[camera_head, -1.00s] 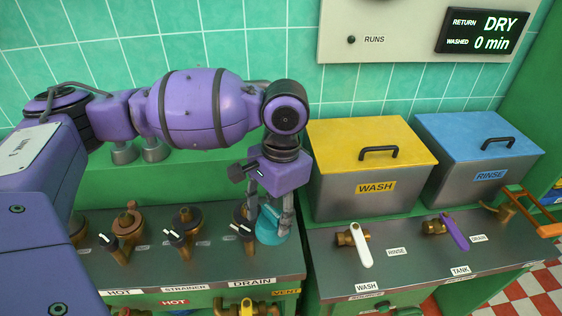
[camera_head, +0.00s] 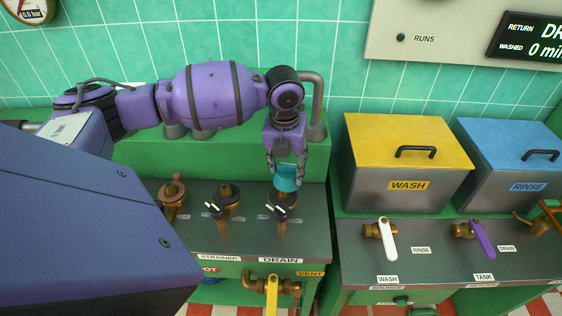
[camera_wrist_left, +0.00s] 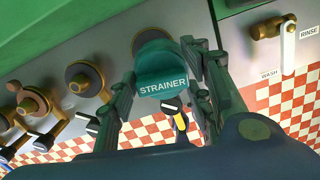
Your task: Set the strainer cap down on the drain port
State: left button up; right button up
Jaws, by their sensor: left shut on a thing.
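The strainer cap (camera_head: 287,178) is teal, and its STRAINER lettering shows in the left wrist view (camera_wrist_left: 162,82). My left gripper (camera_head: 287,172) is shut on it. The cap is in line with the drain port (camera_head: 281,198), a dark-rimmed brass fitting behind the DRAIN label. The port shows just below the cap in the head view, and a brown round rim (camera_wrist_left: 152,38) shows behind the cap in the wrist view. The cap hides part of the port, and I cannot tell whether they touch. My right gripper is not in view.
The strainer port (camera_head: 229,192) and another capped brass port (camera_head: 172,190) stand to the left on the steel counter. The yellow-lidded WASH tank (camera_head: 400,185) and blue-lidded RINSE tank (camera_head: 520,170) stand to the right. A grey pipe (camera_head: 318,100) rises behind my gripper.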

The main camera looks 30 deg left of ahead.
aim_at(282, 172)
pick_arm(q)
jog(key=a+m, duration=0.1)
jog(key=m, duration=0.1)
jog(key=shift+w+a+f+m, duration=0.1)
jog(key=shift+w+a+m, duration=0.15)
jog(key=shift+a+m, duration=0.15)
jog(key=shift+f, duration=0.1)
notch_tip(282, 172, down, 3)
jog(key=shift+f+b, duration=0.15)
jog(key=shift+b, duration=0.5)
jog(key=shift+f, duration=0.35)
jog(key=shift+r, duration=0.1)
jog(key=shift+f+h, duration=0.2)
jog(key=shift+h, duration=0.1)
